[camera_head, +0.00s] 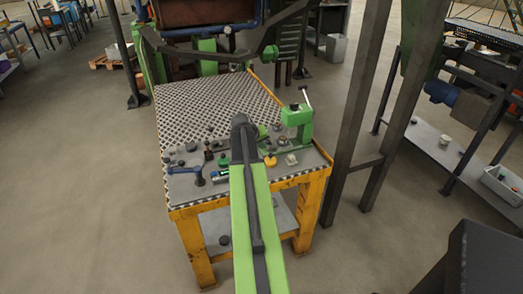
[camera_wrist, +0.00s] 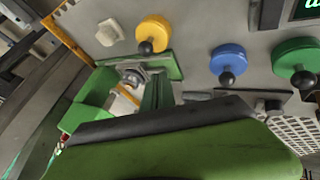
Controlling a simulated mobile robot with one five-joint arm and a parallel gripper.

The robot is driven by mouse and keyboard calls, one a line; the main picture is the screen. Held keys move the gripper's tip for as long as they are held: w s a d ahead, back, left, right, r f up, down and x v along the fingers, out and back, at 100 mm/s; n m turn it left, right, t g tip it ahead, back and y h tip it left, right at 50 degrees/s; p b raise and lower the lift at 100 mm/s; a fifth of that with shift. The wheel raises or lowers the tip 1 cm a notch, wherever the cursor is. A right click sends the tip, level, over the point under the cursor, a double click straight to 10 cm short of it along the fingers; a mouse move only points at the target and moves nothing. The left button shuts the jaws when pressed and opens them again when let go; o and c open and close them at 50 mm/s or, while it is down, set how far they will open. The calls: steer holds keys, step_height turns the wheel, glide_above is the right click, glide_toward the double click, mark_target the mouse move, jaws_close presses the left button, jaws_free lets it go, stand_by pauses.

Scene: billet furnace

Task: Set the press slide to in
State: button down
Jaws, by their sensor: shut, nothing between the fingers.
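I cannot tell the slide's exact position. My gripper (camera_head: 241,122) is over the table, left of the press. Its fingertips are hard to make out; it appears shut and empty.
A yellow knob (camera_wrist: 153,31), a blue knob (camera_wrist: 228,60) and a green knob (camera_wrist: 295,57) stand near the slide. A pale hexagonal piece (camera_wrist: 109,32) is by the yellow one. A blue-handled item (camera_head: 184,171) lies front left. A dark post (camera_head: 357,100) rises right of the table.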

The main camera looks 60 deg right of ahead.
mark_target(277, 150)
steer(key=b+x, duration=0.4)
steer(key=x, duration=0.2)
steer(key=shift+f, duration=0.4)
steer(key=shift+s+d+r+p, duration=0.3)
steer(key=shift+s+d, duration=0.1)
steer(key=shift+d, duration=0.1)
steer(key=shift+s+d+r+p, duration=0.25)
steer(key=shift+s+d+r, duration=0.05)
steer(key=shift+s+d, duration=0.5)
steer(key=shift+d, duration=0.15)
